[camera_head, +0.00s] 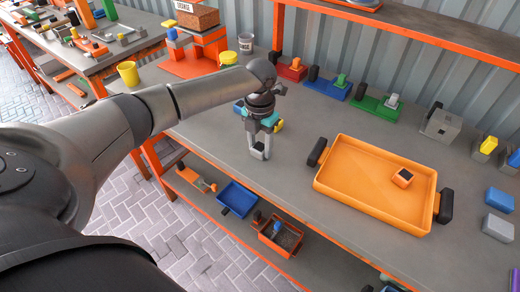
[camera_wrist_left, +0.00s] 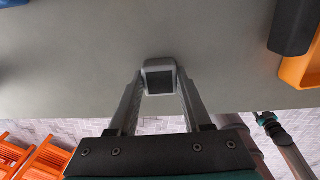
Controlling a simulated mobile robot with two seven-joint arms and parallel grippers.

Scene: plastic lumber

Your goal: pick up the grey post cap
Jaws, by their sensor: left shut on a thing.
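The grey post cap (camera_wrist_left: 160,78) is a small square cap with a dark hollow face, and it sits between the two fingertips in the left wrist view. My left gripper (camera_wrist_left: 160,84) is shut on it. In the head view the left gripper (camera_head: 258,152) points down at the grey bench top (camera_head: 215,145), near its front edge, left of the orange tray. The cap shows only in part there, and I cannot tell whether it touches the bench. A grey and teal part, probably of my right arm, shows at the lower right of the left wrist view; its fingers are unclear.
Blue and yellow pieces lie just behind the gripper. Red, blue and green fixtures line the back of the bench. A lower shelf holds a blue tray (camera_head: 237,198) and a bin.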

